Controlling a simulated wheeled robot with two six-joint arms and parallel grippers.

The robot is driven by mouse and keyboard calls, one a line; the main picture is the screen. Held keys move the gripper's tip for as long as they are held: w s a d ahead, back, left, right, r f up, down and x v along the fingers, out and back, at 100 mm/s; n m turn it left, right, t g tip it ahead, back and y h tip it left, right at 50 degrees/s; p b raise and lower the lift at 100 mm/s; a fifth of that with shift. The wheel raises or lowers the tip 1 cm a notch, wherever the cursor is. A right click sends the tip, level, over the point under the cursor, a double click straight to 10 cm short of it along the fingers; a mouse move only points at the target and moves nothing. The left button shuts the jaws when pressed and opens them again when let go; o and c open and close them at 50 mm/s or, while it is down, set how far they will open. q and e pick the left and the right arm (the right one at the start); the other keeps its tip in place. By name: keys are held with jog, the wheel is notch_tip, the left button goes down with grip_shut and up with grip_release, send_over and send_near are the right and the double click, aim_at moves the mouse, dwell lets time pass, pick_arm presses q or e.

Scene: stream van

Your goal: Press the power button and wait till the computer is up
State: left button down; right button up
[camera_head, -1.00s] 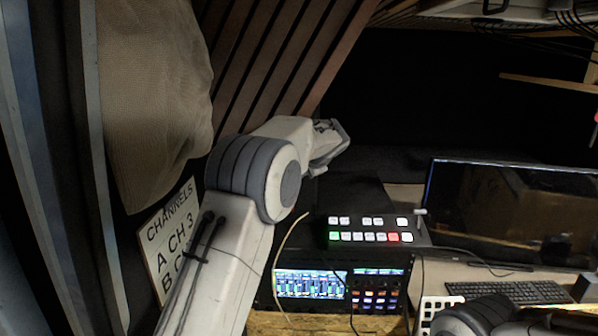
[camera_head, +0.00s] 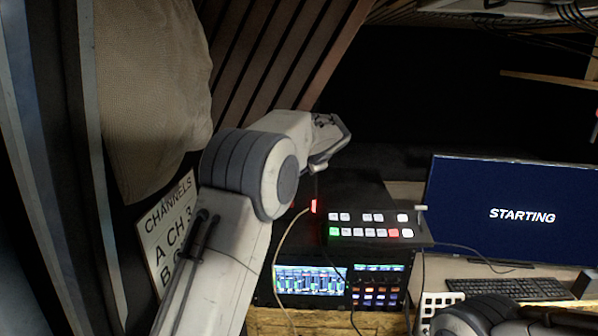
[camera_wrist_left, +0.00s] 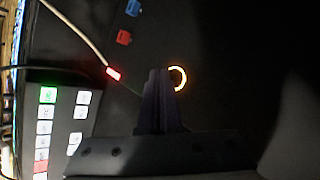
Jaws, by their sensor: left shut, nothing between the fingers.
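The monitor (camera_head: 500,215) on the right of the head view is lit dark blue and reads "STARTING". The black computer case (camera_head: 350,190) stands behind the button panel. In the left wrist view a ring-shaped power button (camera_wrist_left: 178,78) glows orange on the dark case face. My left gripper (camera_wrist_left: 160,72) is shut and empty, its tips right at the ring and covering its left part; I cannot tell whether they touch it. In the head view my left gripper (camera_head: 322,168) is over the case. The right gripper is out of frame; part of my right arm shows at the bottom right.
A switcher panel (camera_head: 370,229) with lit buttons stands before the case, above a mixer screen (camera_head: 310,280). A cable with a red-lit plug (camera_wrist_left: 113,73) runs close to my left gripper. A keyboard (camera_head: 510,291) lies below the monitor.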

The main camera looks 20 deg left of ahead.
pick_arm(q)
jog(key=shift+s, duration=0.2)
jog(key=s+b, duration=0.1)
jog(key=s+d+b, duration=0.1)
jog(key=s+b, duration=0.2)
jog(key=shift+s+d, duration=0.25)
jog(key=shift+s, duration=0.15)
dwell(0.8)
jog(key=s+d+f+g+h+b, duration=0.25)
jog(key=s+d+f, duration=0.45)
jog(key=s+d, duration=0.4)
jog(key=s+d+f+g+h+b, duration=0.1)
jog(key=s+f, duration=0.4)
jog(key=s, duration=0.6)
jog(key=s+d+f+g+h+b, duration=0.1)
jog(key=s+d+f, duration=0.3)
jog(key=s, duration=0.7)
jog(key=s+d+f+g+h+b, duration=0.1)
jog(key=s+d+f+g+h, duration=0.1)
jog(key=s+f, duration=0.5)
jog(key=s+d+g, duration=0.1)
jog(key=s, duration=0.3)
jog(key=shift+s+n+h, duration=0.15)
jog(key=shift+n+h, duration=0.15)
jog(key=shift+h, duration=0.05)
